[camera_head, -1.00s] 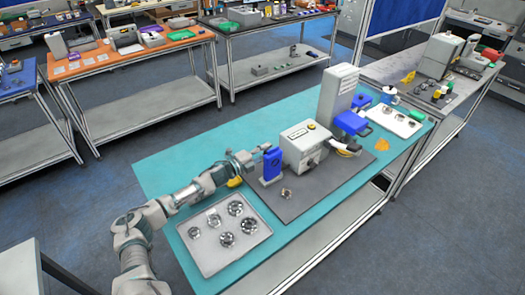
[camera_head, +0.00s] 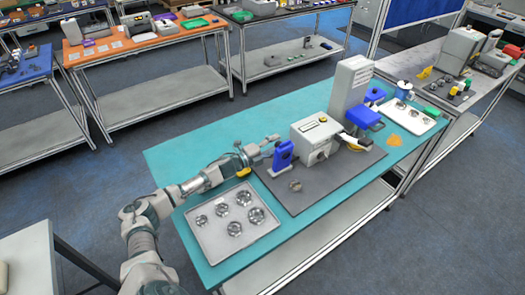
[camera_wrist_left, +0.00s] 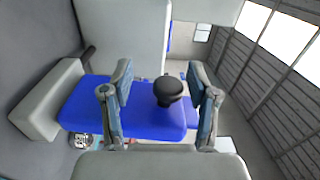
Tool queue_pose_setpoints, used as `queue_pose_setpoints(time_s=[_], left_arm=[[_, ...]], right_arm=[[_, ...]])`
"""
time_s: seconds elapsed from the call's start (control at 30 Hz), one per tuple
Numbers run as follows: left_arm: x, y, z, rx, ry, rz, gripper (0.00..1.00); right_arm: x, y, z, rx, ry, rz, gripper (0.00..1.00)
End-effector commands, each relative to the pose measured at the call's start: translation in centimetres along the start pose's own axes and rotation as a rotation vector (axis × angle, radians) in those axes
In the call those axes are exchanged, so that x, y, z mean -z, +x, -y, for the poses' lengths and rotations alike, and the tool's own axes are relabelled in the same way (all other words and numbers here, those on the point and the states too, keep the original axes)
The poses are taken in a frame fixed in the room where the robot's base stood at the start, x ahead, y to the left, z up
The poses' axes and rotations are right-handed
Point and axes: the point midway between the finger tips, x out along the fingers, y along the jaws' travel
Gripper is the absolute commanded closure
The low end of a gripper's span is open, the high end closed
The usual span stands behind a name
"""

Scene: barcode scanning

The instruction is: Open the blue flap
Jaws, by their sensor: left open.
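The blue flap (camera_head: 283,155) stands upright beside the white and grey box machine (camera_head: 315,138) on the dark mat. In the left wrist view it is a broad blue plate (camera_wrist_left: 85,108) with a black knob (camera_wrist_left: 168,91) on it. My left gripper (camera_head: 272,142) reaches in from the left, close to the flap's upper left side. Its two fingers are open in the wrist view (camera_wrist_left: 160,95), with the knob showing between them. I cannot tell how near the fingertips are to the knob; neither finger visibly touches it. My right gripper is not in view.
A white tray (camera_head: 215,248) with several round metal parts lies left on the teal table (camera_head: 180,155). One metal part (camera_head: 295,186) lies on the mat (camera_head: 318,197). A tall grey machine (camera_head: 350,85) with a blue part (camera_head: 365,116) stands behind right, near another tray (camera_head: 425,124).

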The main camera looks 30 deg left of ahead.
Motion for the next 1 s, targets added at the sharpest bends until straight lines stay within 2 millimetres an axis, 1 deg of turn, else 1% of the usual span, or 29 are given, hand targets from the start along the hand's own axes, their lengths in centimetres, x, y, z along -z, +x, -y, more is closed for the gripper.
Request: queue_pose_setpoints(time_s=[0.3,0.5,0.7,0.83,1.0], left_arm=[[0.0,-5.4,-0.3,-0.007,0.003,-0.002,0.40],[-0.1,-8.2,-0.4,-0.007,-0.001,-0.002,0.40],[-0.1,-10.1,-0.5,-0.006,-0.001,-0.001,0.40],[-0.1,-10.7,-0.3,-0.004,0.000,-0.001,0.40],[-0.1,-10.9,-0.2,-0.003,0.001,-0.002,0.40]], right_arm=[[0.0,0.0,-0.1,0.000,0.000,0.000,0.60],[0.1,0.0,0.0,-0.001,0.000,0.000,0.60],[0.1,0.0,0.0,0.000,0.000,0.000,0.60],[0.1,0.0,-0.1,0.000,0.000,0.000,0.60],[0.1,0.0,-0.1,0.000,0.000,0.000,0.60]])
